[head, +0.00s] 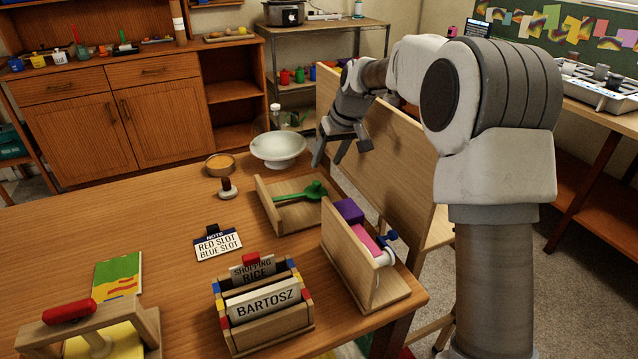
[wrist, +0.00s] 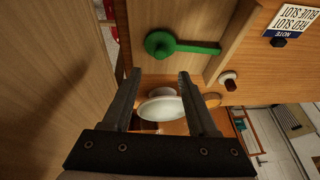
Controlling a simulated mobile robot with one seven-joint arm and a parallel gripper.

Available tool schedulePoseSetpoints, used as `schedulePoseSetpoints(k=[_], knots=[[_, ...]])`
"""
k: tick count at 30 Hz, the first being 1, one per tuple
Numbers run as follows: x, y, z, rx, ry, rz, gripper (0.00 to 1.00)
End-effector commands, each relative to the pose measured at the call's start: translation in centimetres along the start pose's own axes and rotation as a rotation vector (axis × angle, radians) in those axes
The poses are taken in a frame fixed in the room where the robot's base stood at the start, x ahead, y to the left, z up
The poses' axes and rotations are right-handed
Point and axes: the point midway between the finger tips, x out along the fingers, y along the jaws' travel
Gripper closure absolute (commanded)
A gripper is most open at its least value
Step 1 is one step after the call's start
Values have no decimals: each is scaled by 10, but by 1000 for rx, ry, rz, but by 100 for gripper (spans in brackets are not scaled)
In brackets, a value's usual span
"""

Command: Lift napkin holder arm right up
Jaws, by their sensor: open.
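What looks like the napkin holder is a shallow wooden tray (head: 268,218) with raised sides near the far right table edge; its side shows in the wrist view (wrist: 237,36). A green arm (head: 312,191) with a round disc at one end lies low across it. In the wrist view the green arm (wrist: 162,44) is fully seen, with its bar pointing right. My gripper (head: 340,158) is open and empty, above and beyond the tray near the table edge. Its fingers (wrist: 160,75) are apart from the green arm, with nothing between them touching.
A tall wooden panel (head: 395,145) stands close beside my gripper, right of the table. A pale bowl (head: 278,148) stands behind the tray. A wooden holder (head: 350,262) with purple and pink blocks is nearer. A red-handled wooden frame (head: 35,338) stands front left. The left table middle is clear.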

Motion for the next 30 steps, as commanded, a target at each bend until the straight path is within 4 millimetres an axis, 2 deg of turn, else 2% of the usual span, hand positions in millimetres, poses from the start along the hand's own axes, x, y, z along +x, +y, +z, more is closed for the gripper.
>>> schedulePoseSetpoints(k=[1, 6, 12, 18, 25, 26, 30], knots=[[16, 0, 1, 0, -2, -1, 41], [51, 0, 1, 0, -1, 0, 41], [78, 0, 0, -1, 0, 0, 41], [88, 0, 0, 0, 0, 0, 41], [88, 0, 0, 0, 1, 1, 41], [88, 0, 0, 0, 1, 1, 43], [88, 0, 0, 0, 1, 1, 68]])
